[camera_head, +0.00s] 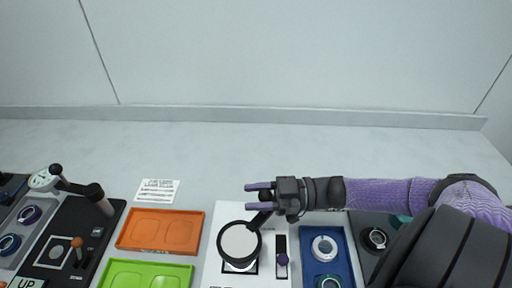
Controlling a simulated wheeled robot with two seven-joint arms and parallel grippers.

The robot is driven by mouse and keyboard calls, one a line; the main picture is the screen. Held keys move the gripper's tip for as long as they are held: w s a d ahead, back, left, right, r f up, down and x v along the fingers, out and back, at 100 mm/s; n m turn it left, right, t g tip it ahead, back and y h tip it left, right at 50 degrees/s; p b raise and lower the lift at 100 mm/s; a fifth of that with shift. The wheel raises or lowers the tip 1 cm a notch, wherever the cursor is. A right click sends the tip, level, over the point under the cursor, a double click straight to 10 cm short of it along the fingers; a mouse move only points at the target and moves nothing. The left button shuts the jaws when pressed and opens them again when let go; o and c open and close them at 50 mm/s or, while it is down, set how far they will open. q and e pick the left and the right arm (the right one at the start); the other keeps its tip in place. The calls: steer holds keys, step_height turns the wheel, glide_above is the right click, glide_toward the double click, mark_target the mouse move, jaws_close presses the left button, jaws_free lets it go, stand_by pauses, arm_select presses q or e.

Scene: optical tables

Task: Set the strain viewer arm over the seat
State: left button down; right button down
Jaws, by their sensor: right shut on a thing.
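The strain viewer arm ends in a round pale disc with a black rim (239,243), over the white panel at the lower middle. A short black bar runs from the disc up and right to a dark knob at my right gripper (258,197). The two purple fingers point left and are shut on the knob of the viewer arm. Below the disc, a black-outlined square seat (253,268) shows only at its lower edge; the disc hides most of it. I cannot tell the exact height of the disc above the seat. My left gripper is not in view.
Left of the white panel (226,213) lie an orange tray (161,230) and a green tray (146,274). A black instrument (115,218) stands far left.

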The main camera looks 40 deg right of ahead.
steer(key=shift+c, duration=1.5)
jaws_free()
steer(key=v, duration=1)
steer(key=shift+p, duration=0.35)
